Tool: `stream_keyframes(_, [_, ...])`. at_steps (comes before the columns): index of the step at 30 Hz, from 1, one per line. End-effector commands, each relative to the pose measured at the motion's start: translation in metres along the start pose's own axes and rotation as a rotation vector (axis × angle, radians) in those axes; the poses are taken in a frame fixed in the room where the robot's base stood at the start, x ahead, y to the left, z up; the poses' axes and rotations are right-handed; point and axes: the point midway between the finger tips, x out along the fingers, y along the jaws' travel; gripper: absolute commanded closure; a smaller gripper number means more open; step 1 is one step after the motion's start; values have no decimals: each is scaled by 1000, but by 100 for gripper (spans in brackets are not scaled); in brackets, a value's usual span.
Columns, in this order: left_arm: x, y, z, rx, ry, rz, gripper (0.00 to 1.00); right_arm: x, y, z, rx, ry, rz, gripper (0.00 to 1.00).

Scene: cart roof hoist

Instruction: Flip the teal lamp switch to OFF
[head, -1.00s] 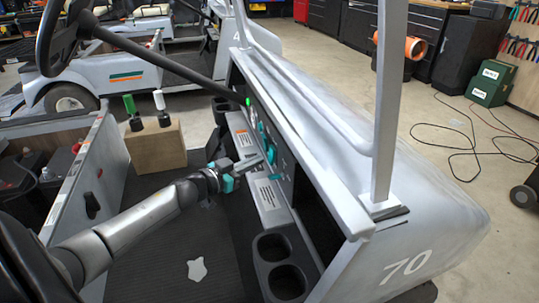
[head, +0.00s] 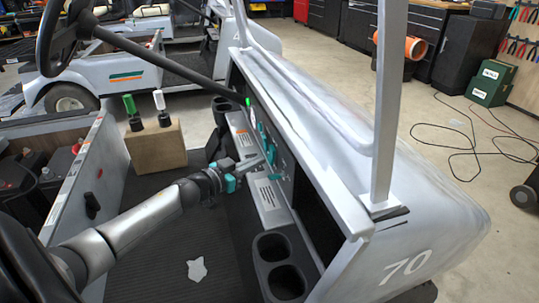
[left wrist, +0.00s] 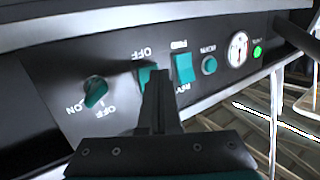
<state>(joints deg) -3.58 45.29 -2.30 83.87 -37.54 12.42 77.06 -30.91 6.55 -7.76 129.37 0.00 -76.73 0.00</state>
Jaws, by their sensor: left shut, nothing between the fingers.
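The teal lamp switch (left wrist: 146,76) is a rocker on the dark dash panel, partly hidden behind my fingers in the left wrist view. The word OFF shows by its upper end; its other end is covered. In the head view the switch (head: 271,153) is small, just beyond my fingertips. My left gripper (head: 263,160) is shut and empty, reaching in from the left. In the left wrist view its fingertips (left wrist: 157,76) overlap the right side of the switch; I cannot tell whether they touch it. My right gripper is not in view.
A teal FWD/REV rocker (left wrist: 183,68) sits close right of the lamp switch. A teal ON/OFF knob (left wrist: 96,92) sits to the left. A horn button (left wrist: 209,65), gauge (left wrist: 238,48) and green light (left wrist: 257,52) lie further right. A cup holder (head: 278,268) stands below the dash.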

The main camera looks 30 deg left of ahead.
Motion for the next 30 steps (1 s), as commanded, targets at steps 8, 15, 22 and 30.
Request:
stream_keyframes(8, [4,2,0,-1,0,0,100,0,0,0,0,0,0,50])
stream_keyframes(15, [7,4,0,-2,1,0,100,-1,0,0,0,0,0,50])
stream_keyframes(22, [10,6,0,-2,1,0,100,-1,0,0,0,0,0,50])
stream_keyframes(30, [11,6,0,-2,0,0,100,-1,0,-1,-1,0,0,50])
